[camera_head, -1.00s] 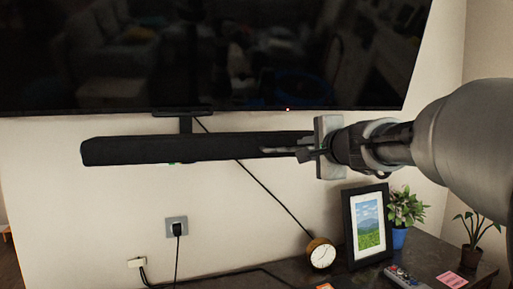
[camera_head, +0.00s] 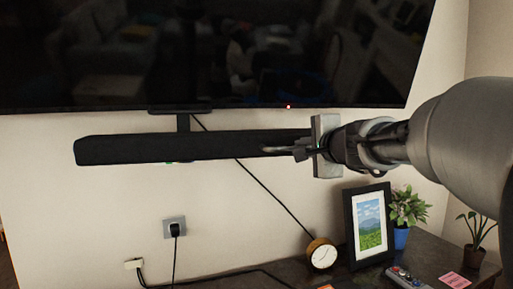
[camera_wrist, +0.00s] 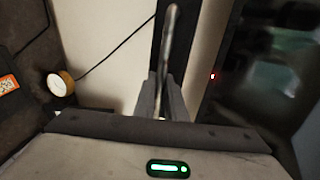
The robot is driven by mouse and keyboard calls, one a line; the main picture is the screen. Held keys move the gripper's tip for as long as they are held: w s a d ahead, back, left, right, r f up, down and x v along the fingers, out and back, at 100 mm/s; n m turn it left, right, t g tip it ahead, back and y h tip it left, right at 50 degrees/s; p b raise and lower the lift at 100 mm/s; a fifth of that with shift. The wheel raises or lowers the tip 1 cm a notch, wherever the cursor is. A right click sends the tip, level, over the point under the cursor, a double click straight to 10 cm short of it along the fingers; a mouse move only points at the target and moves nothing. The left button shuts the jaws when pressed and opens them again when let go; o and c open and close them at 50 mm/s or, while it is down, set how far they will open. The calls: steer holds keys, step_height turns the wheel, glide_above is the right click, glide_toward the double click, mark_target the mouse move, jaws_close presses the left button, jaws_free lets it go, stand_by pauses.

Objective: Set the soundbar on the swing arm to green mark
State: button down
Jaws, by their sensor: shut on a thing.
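The soundbar (camera_head: 190,147) is a long black bar below the television, beneath a dark mount (camera_head: 184,124) that I take for the swing arm. A tiny green patch (camera_head: 169,162) shows at its lower edge, left of middle; I cannot tell whether it is the green mark. My gripper (camera_head: 287,151) is at the bar's right end, shut on its edge or on a thin grey rod there. In the wrist view the rod (camera_wrist: 170,45) runs up from between my fingers (camera_wrist: 161,100), along a black strip. The exact contact is hidden.
The television (camera_head: 220,60) hangs just above. Below are a round clock (camera_head: 321,254), a picture frame (camera_head: 369,230), plants (camera_head: 408,210) and a remote (camera_head: 405,276) on a dark surface. A cable (camera_head: 262,185) runs diagonally down the wall. A wall outlet (camera_head: 174,227) is below left.

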steer(key=w+n+y, duration=0.1)
steer(key=w, duration=0.2)
steer(key=w+n+g+y, duration=0.1)
steer(key=w, duration=0.2)
steer(key=w+n+y, duration=0.1)
steer(key=w+y, duration=0.1)
steer(key=w, duration=0.1)
steer(key=shift+w+f, duration=0.1)
steer(key=shift+s, duration=0.2)
steer(key=c, duration=2.1)
jaws_free()
steer(key=shift+s, duration=0.1)
steer(key=shift+d, duration=0.1)
steer(key=v, duration=1.7)
steer(key=shift+s+d+r, duration=0.1)
steer(key=shift+d+r, duration=0.05)
steer(key=shift+r, duration=0.15)
